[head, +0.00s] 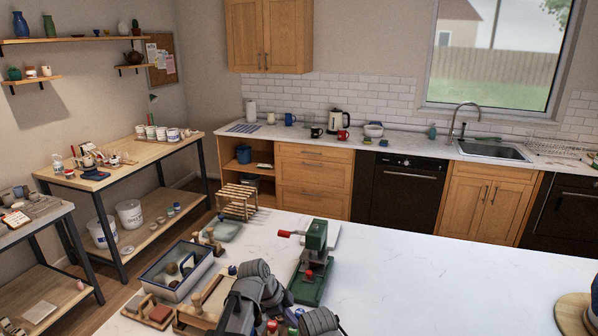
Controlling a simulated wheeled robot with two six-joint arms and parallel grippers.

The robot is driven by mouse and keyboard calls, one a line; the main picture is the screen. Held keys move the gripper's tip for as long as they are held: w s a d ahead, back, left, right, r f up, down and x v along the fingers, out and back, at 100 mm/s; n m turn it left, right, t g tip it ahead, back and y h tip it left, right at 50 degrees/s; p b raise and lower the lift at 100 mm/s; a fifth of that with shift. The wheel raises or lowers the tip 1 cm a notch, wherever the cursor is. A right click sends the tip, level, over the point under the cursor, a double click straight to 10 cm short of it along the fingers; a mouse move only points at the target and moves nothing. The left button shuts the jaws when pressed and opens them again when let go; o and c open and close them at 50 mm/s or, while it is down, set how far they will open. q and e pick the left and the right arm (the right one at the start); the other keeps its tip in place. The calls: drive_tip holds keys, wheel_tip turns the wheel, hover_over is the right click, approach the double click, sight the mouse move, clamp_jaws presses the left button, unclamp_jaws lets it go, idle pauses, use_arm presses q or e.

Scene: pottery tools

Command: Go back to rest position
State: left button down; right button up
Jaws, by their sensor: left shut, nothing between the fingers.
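My left gripper (233,312) is at the bottom of the head view, low over the near left part of the white worktop (430,270). Its dark fingers are shut with nothing between them. Grey links of my left arm bend just to its right and cover some of the tools there. My right gripper is not in view.
A green press (314,250) with a red handle stands close right of my left arm. A grey tray (176,270), a wooden slatted rack (237,201) and small tools crowd the left. A round board (571,314) lies far right. The middle right is clear.

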use_arm(q)
drive_tip(key=s+f+n+y, duration=0.1)
drive_tip(key=s+n, duration=0.1)
drive_tip(key=s, duration=0.1)
drive_tip(key=s+f+n, duration=0.1)
drive_tip(key=s+n, duration=0.1)
drive_tip(key=s, duration=0.1)
drive_tip(key=s+a+f+n+g+y+b, duration=0.1)
drive_tip(key=s+n, duration=0.1)
drive_tip(key=s, duration=0.2)
drive_tip(key=shift+n+y, duration=0.3)
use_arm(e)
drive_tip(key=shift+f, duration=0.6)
use_arm(q)
drive_tip(key=s+n+y, duration=0.1)
drive_tip(key=s+n, duration=0.1)
drive_tip(key=s+a+n+y, duration=0.1)
drive_tip(key=s+n, duration=0.1)
drive_tip(key=s+a+f+n, duration=0.1)
drive_tip(key=s+n, duration=0.1)
drive_tip(key=s, duration=0.1)
drive_tip(key=shift+a+g+y+b, duration=0.25)
drive_tip(key=shift+g+y+b, duration=0.05)
drive_tip(key=shift+y+b, duration=0.1)
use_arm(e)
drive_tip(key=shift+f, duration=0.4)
use_arm(q)
drive_tip(key=shift+s+a+n+y, duration=0.3)
drive_tip(key=shift+s+n, duration=0.15)
drive_tip(key=shift+n, duration=0.45)
